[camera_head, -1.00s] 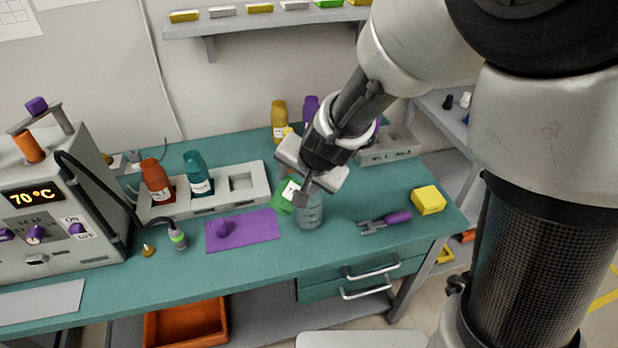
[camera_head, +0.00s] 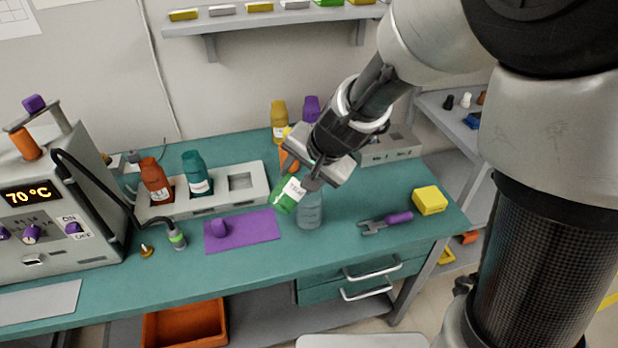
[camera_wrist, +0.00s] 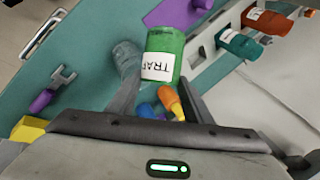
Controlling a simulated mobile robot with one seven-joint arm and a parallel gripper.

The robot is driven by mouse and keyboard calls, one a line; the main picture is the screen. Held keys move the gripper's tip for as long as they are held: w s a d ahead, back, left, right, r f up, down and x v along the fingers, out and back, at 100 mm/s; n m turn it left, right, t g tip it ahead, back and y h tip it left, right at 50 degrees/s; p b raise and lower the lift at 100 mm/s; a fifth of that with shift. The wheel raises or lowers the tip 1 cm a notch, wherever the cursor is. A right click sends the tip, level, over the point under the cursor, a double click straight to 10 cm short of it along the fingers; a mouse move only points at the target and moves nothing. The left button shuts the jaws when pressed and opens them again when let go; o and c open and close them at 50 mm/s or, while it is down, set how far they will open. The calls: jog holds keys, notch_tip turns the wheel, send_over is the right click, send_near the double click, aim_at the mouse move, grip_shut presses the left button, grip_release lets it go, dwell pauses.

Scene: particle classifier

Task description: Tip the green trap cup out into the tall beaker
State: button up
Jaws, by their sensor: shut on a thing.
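The green trap cup (camera_head: 286,200) with a white label is held by my gripper (camera_head: 312,180), tilted toward the lower left. In the wrist view the cup (camera_wrist: 165,45) lies ahead of the gripper (camera_wrist: 160,100), its label reading upside down from there. The tall beaker (camera_head: 310,213) is clear glass and stands upright on the teal bench, just right of and below the cup in the head view. The beaker (camera_wrist: 126,62) shows left of the cup in the wrist view. I cannot see the cup's mouth or contents.
A wrench-like tool (camera_head: 385,222) and a yellow block (camera_head: 429,200) lie right. A grey rack (camera_head: 150,210) holds red and teal bottles. An orange item (camera_head: 289,160) is behind my gripper.

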jog(key=shift+w+d+r+m+g+y, duration=0.2)
jog(key=shift+w+d+m+g+y, duration=0.15)
jog(key=shift+g+y, duration=0.45)
dwell(0.8)
jog(key=shift+w+d+m+g+y, duration=0.25)
jog(key=shift+w+d+g+y, duration=0.4)
jog(key=shift+w+g+y, duration=0.05)
dwell(0.9)
jog(key=shift+w+d+m+g+y+p, duration=0.2)
jog(key=shift+m+g+y+p, duration=0.05)
jog(key=shift+g+y+p, duration=0.25)
jog(key=shift+w+d+m+g+y+p, duration=0.25)
jog(key=shift+g+y+p, duration=0.1)
jog(key=shift+g+y, duration=0.2)
dwell(1.5)
jog(key=shift+w+d+f+m+g+y+p, duration=0.15)
jog(key=shift+w+d+m+g+y+p, duration=0.1)
jog(key=shift+g+y, duration=0.25)
jog(key=shift+w+d+f+m+g+y+p, duration=0.15)
jog(key=shift+g+y+p, duration=0.1)
jog(key=shift+y, duration=0.3)
dwell(1.2)
